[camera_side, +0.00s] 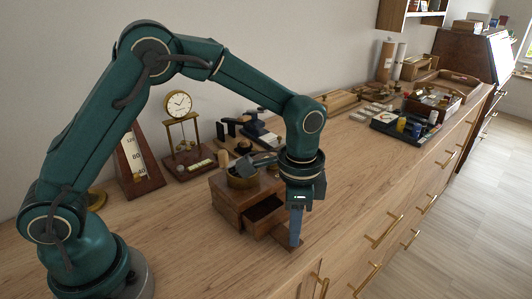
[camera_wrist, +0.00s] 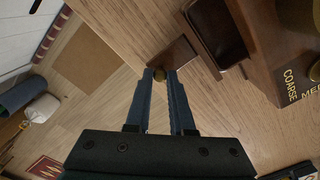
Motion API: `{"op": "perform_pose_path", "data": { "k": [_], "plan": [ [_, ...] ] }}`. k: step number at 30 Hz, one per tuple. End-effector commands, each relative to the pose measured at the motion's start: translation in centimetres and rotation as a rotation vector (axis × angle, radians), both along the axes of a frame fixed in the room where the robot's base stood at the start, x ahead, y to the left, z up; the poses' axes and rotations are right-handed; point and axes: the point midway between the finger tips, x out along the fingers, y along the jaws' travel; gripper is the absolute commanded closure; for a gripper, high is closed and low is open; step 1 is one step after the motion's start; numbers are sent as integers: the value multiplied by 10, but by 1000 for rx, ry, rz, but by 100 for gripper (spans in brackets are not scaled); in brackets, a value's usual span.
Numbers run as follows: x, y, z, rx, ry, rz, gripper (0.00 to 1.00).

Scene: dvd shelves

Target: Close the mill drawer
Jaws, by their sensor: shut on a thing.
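The wooden mill (camera_side: 232,205) stands on the wooden counter, with a brass bowl and crank on top. Its drawer (camera_side: 262,207) is pulled out towards the counter's front, and the dark hollow inside shows. In the wrist view the drawer front (camera_wrist: 176,54) lies just past my fingertips, and the mill body (camera_wrist: 272,60) carries a label reading COARSE. My gripper (camera_side: 296,240) points down in front of the drawer.
A brass-framed clock (camera_side: 179,105) and a wedge-shaped metronome-like piece (camera_side: 137,160) stand behind the mill. A dark tray with small items (camera_side: 405,125) lies farther right. The counter between mill and tray is mostly clear. Brass-handled drawers line the counter's front.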

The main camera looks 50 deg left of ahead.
Motion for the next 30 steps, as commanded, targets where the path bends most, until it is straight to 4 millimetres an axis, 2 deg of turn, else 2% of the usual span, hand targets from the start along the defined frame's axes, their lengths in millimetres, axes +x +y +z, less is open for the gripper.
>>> {"op": "perform_pose_path", "data": {
  "k": [16,24,30],
  "plan": [
    [0,0,0,-1,-1,1,100],
    [1,37,0,1,1,6,100],
    [0,45,0,1,-1,1,100]
  ]
}}
